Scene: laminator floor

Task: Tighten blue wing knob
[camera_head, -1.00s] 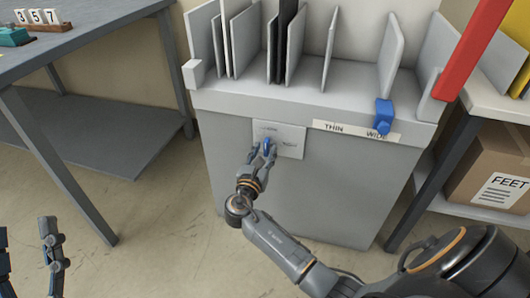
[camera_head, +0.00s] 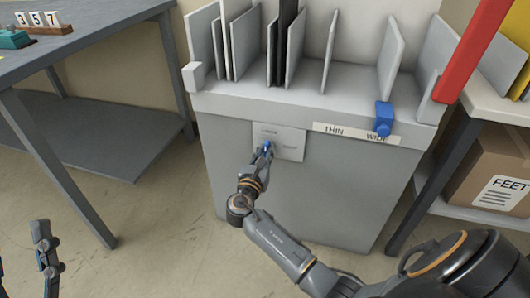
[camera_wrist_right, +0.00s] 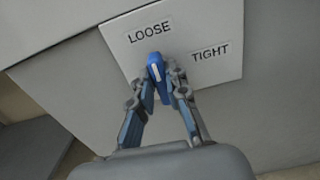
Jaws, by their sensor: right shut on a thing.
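The blue wing knob (camera_head: 266,147) sits on a white plate (camera_head: 291,143) on the front of the grey cabinet. In the right wrist view the knob (camera_wrist_right: 155,66) has a white line that points up, roughly towards the word LOOSE (camera_wrist_right: 150,31). The word TIGHT (camera_wrist_right: 210,53) is to its right. My right gripper (camera_wrist_right: 162,80) is shut on the knob, with one finger on each side. In the head view my right gripper (camera_head: 263,156) reaches the plate from below. My left gripper (camera_head: 24,250) is partly cut off at the lower left, fingers apart and empty.
The grey cabinet (camera_head: 300,190) holds several upright panels on top. A blue slider (camera_head: 384,118) sits by the THIN and WIDE strip (camera_head: 355,133). A grey table (camera_head: 90,40) stands at left; a shelf with a cardboard box (camera_head: 490,175) stands at right.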

